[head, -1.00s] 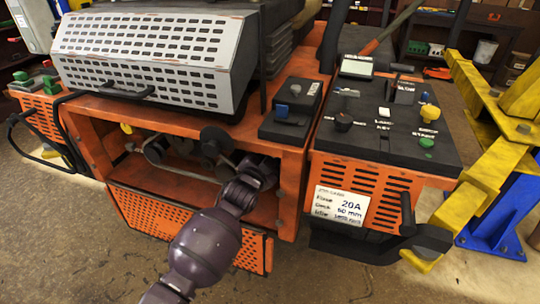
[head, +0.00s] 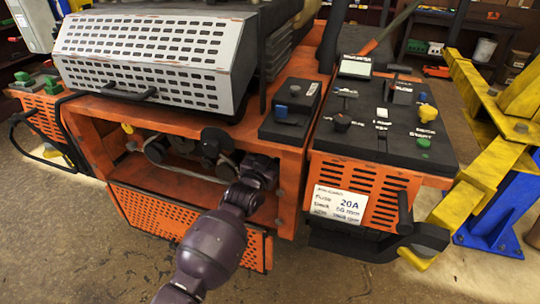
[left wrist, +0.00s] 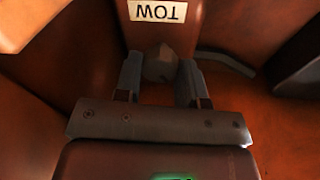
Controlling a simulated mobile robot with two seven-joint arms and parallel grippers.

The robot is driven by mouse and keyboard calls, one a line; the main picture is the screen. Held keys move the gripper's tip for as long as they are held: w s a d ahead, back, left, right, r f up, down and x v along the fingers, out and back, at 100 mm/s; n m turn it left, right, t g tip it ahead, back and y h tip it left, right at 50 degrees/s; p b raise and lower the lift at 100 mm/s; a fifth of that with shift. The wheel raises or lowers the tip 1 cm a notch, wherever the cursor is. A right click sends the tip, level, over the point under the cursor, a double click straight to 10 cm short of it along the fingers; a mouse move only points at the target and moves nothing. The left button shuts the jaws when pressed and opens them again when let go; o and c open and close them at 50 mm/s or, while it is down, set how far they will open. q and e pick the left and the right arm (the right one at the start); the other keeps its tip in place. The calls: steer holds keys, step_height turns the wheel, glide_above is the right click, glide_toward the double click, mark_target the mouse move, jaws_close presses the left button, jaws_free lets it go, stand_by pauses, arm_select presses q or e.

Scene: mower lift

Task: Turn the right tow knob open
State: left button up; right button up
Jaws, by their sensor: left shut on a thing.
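My left gripper (head: 262,167) reaches into the dark opening at the front of the orange mower (head: 189,137). In the left wrist view its two fingers (left wrist: 160,80) are closed on a small dark grey knob (left wrist: 160,63). The knob sits just below a white TOW label (left wrist: 158,11), which appears upside down. In the head view the knob is hidden behind my gripper and wrist. The knob's turn angle cannot be read clearly. My right gripper is not in view.
An orange wall edge (head: 292,190) stands close to the right of my wrist. Round dark parts (head: 214,142) and a hose lie left of it in the opening. A control panel (head: 380,125) is at right, beside a yellow lift arm (head: 485,180).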

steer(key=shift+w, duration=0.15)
arm_select(q)
steer(key=o, duration=0.9)
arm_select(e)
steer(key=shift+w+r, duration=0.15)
arm_select(q)
steer(key=shift+s, duration=0.1)
steer(key=p+v, duration=0.1)
steer(key=v, duration=0.9)
steer(key=shift+s+a, duration=0.1)
steer(key=shift+s, duration=0.1)
steer(key=shift+o, duration=0.2)
steer(key=shift+s, duration=0.15)
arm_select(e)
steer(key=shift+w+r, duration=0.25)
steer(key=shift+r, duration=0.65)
